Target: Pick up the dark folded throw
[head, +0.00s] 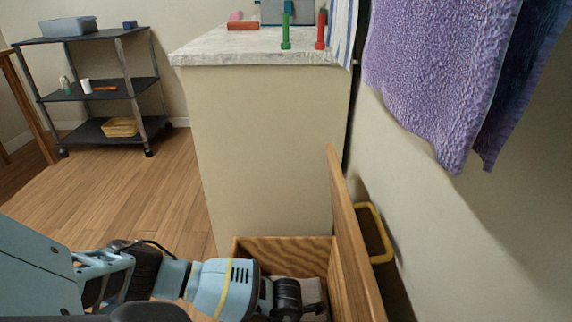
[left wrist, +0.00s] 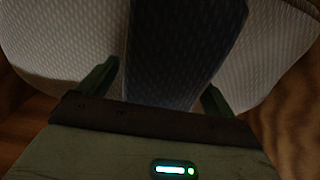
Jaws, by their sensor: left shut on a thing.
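The dark folded throw (left wrist: 175,50) shows in the left wrist view as a dark blue-grey textured band between paler grey fabric on both sides. My left gripper (left wrist: 158,78) has its two fingers on either side of the dark band and is shut on it. In the head view my left arm reaches down into an open wooden chest (head: 283,244), and the left gripper (head: 296,300) is low inside it. The throw cannot be made out in the head view. My right gripper is not in view.
The chest's raised wooden lid (head: 352,235) stands just right of my arm. A cream cabinet (head: 265,150) stands behind the chest. A purple towel (head: 425,80) hangs at the upper right. A black shelf cart (head: 98,90) stands far left, with open floor before it.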

